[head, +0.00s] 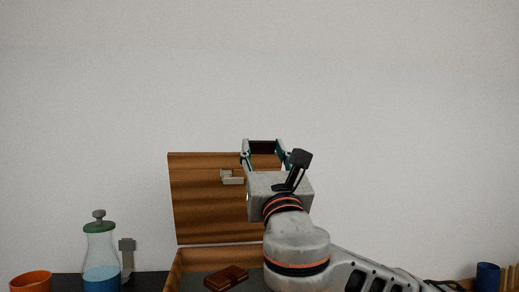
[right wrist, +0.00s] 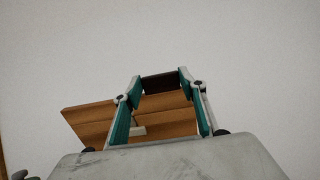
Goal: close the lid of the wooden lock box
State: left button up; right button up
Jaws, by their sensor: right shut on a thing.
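The wooden lock box (head: 175,272) stands on the desk with its lid (head: 205,205) raised upright against the wall side. A pale metal clasp (head: 231,177) is on the lid's inner face. My right gripper (head: 264,148) is in front of the lid's upper right part, its tips at about the height of the lid's top edge. Its fingers (right wrist: 160,85) are shut on a dark brown block (right wrist: 161,82); what this is I cannot tell. The lid (right wrist: 90,121) shows behind the fingers in the right wrist view. My left gripper is not in view.
A dark brown object (head: 227,278) lies in the box. A flask with blue liquid (head: 101,268) and an orange cup (head: 31,282) stand to the left. A blue cup (head: 487,277) stands at the far right. My right arm covers the box's right side.

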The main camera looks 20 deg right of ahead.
jog(key=shift+s+a+f+t, duration=0.2)
jog(key=shift+s+f+t, duration=0.1)
jog(key=shift+s+f, duration=0.4)
jog(key=o, duration=1.6)
jog(key=shift+r, duration=0.1)
jog(key=v, duration=0.7)
jog(key=shift+s, duration=0.2)
